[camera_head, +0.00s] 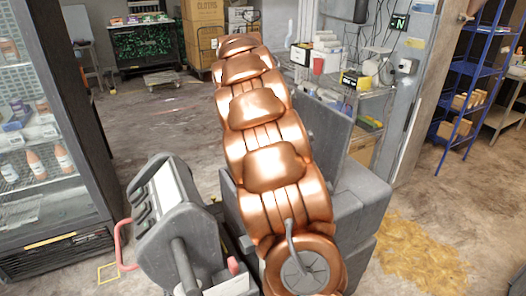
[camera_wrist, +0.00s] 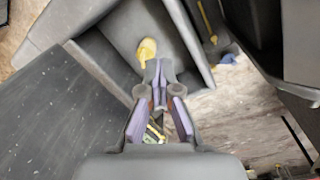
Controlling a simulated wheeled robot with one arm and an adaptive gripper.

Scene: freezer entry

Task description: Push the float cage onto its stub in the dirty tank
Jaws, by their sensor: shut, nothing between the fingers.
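In the wrist view my gripper (camera_wrist: 159,72) is shut and empty, with its fingertips close together over a grey moulded recess (camera_wrist: 118,28). A small yellow piece (camera_wrist: 147,48) is in this recess, just beyond and slightly left of the fingertips. It may be the float cage; I cannot tell whether my fingertips touch it or whether it sits on a stub. No stub can be made out. In the head view the grey floor machine (camera_head: 365,195) has a raised panel (camera_head: 322,132). My gripper and the yellow piece do not show there.
The machine's control console (camera_head: 160,210) stands at the lower left, near a glass-fronted fridge (camera_head: 45,150). A cluttered bench (camera_head: 340,85) is behind, and a blue shelf rack (camera_head: 465,85) is at the right. Yellowish spilled material (camera_head: 420,255) covers floor at the lower right.

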